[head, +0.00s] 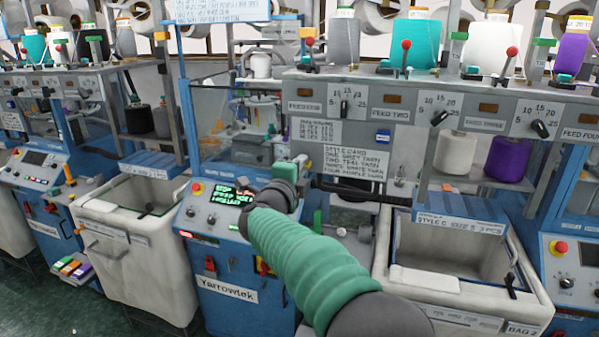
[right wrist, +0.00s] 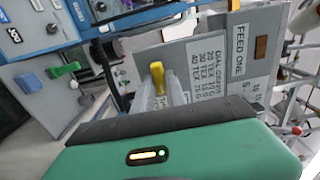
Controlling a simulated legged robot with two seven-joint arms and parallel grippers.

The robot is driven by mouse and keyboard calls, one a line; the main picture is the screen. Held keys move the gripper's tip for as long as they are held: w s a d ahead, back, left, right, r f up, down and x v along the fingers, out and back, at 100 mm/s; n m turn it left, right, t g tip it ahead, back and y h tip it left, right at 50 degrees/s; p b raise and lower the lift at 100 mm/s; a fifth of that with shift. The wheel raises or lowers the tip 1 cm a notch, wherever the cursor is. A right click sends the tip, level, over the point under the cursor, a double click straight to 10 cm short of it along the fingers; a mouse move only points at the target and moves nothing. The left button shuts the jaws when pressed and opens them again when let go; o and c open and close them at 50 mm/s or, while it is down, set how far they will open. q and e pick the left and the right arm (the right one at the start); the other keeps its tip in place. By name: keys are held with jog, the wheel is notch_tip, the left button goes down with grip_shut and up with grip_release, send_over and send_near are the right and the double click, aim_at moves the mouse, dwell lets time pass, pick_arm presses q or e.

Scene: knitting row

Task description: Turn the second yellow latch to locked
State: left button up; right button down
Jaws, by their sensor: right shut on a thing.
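In the right wrist view, a yellow latch handle (right wrist: 157,74) stands up between the pale fingers of my right gripper (right wrist: 163,93). The fingers are closed around it. In the head view my green-sleeved right arm reaches to the machine just right of the green-lit screen (head: 234,196); its wrist hides the fingers and the held latch. I cannot read the latch's locked or unlocked marking. My left gripper is not in view.
A style card (head: 352,165) and the Feed One and Feed Two dials are above and right of my wrist. Grey bins stand at left (head: 130,245) and right (head: 475,310). A green-handled lever (right wrist: 62,70) shows at left in the right wrist view.

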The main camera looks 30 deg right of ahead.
jog(key=shift+d+r, duration=0.1)
jog(key=shift+r, duration=0.15)
jog(key=c, duration=1.6)
grip_release()
jog(key=shift+f, duration=0.1)
jog(key=shift+o, duration=1)
jog(key=shift+w+d+f, duration=0.1)
jog(key=shift+w, duration=0.05)
jog(key=b+v, duration=0.3)
jog(key=v, duration=1.3)
jog(key=shift+s+f, duration=0.2)
